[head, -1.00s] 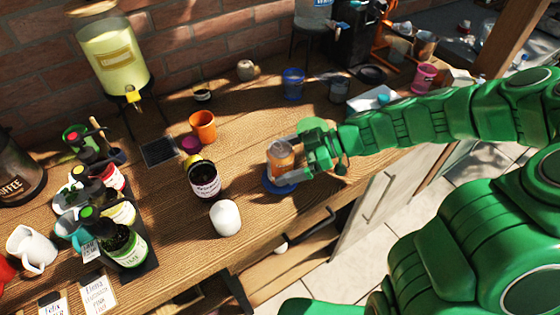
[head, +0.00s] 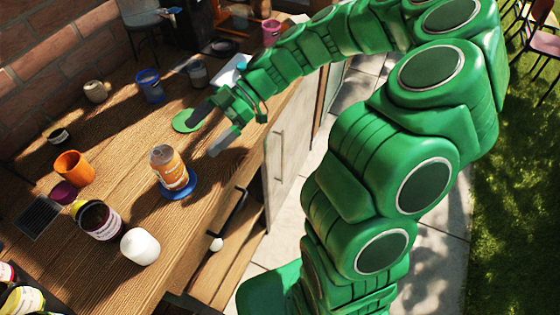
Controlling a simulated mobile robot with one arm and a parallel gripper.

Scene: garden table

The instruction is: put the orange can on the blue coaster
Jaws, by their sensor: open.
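The orange can (head: 169,167) stands upright on the blue coaster (head: 179,192) near the table's front edge. The coaster's rim shows around the can's base. My gripper (head: 203,132) is open and empty. It is up and to the right of the can, apart from it, with its fingers pointing left. A flat green disc (head: 184,121) lies on the table just beyond the fingers.
An orange cup (head: 74,168), a dark labelled jar (head: 99,221) and a white rounded object (head: 140,246) stand left of the can. A blue cup (head: 150,87) and a grey cup (head: 197,73) stand farther back. Bare wood lies behind the can.

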